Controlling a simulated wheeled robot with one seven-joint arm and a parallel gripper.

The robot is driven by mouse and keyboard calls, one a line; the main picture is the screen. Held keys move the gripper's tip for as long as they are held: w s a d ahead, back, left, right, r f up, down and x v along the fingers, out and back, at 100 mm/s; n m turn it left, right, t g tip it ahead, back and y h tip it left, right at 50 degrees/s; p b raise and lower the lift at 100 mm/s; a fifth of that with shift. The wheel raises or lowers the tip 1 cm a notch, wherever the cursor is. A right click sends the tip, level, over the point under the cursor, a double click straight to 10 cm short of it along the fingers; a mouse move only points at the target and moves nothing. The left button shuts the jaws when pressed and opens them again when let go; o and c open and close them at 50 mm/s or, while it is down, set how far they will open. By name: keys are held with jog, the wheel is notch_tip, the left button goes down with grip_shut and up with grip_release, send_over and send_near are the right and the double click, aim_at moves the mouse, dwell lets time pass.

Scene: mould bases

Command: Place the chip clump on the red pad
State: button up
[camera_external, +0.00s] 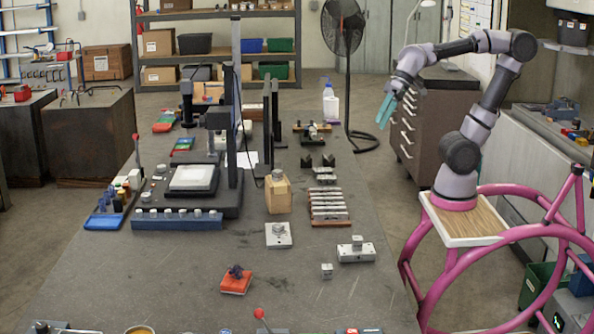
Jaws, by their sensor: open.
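A small dark, lumpy piece that looks like the chip clump (236,271) rests on top of a red pad (233,289) near the front middle of the grey table. The clump sits toward the pad's far side, and the pad's near edge is bare. My gripper (384,112), with teal fingers, is raised at the upper right, beyond the table's right edge. It is open and empty, well apart from the clump and the pad. The contact under the clump is too small to see in detail.
A grey metal block (356,250), a small block (327,271) and a light square plate (278,236) stand behind and right of the pad. The table around the pad is clear.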

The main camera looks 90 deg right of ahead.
jog(key=s+d+f+n+t+h, duration=0.1)
jog(key=s+d, duration=0.2)
jog(key=s, duration=0.2)
jog(key=shift+s+d+n+h, duration=0.25)
jog(key=shift+d+n+h, duration=0.05)
jog(key=shift+h, duration=0.1)
dwell(0.8)
